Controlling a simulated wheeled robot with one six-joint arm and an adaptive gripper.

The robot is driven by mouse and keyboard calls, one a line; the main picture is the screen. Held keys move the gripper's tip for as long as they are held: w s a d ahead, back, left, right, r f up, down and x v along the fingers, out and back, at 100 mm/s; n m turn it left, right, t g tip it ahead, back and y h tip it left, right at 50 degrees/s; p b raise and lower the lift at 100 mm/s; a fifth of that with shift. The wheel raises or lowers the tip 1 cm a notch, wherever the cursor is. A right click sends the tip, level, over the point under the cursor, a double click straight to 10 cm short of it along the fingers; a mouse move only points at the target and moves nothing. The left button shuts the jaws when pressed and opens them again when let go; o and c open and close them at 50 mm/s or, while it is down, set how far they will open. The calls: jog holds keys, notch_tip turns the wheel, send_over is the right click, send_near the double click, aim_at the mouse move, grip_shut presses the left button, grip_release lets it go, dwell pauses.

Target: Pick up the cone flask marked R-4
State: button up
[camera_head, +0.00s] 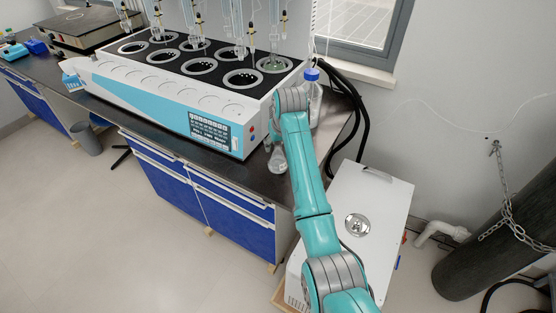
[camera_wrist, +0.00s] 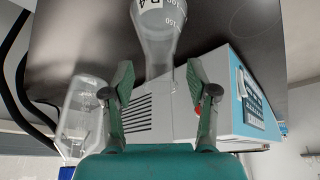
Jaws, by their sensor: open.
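A clear cone flask (camera_head: 278,160) stands on the dark bench beside the distiller's right end, partly hidden by my arm in the head view. In the wrist view the flask (camera_wrist: 158,42) appears inverted, with its wide base at the top edge. Its label is cut off there and seems to read R4 or similar. My gripper (camera_wrist: 157,82) is open, with one finger on each side of the flask's neck line. The neck reaches in between the fingertips, with a gap on both sides. In the head view my gripper is mostly hidden by my arm.
The white and blue distiller (camera_head: 190,95) stands close on the left. A clear bottle with a blue cap (camera_head: 312,76) stands behind my arm; the bottle (camera_wrist: 85,115) also shows near the left finger. A white cabinet (camera_head: 385,195) stands right of the bench.

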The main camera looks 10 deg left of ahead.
jog(key=shift+f, duration=0.1)
jog(key=shift+c, duration=0.2)
grip_shut()
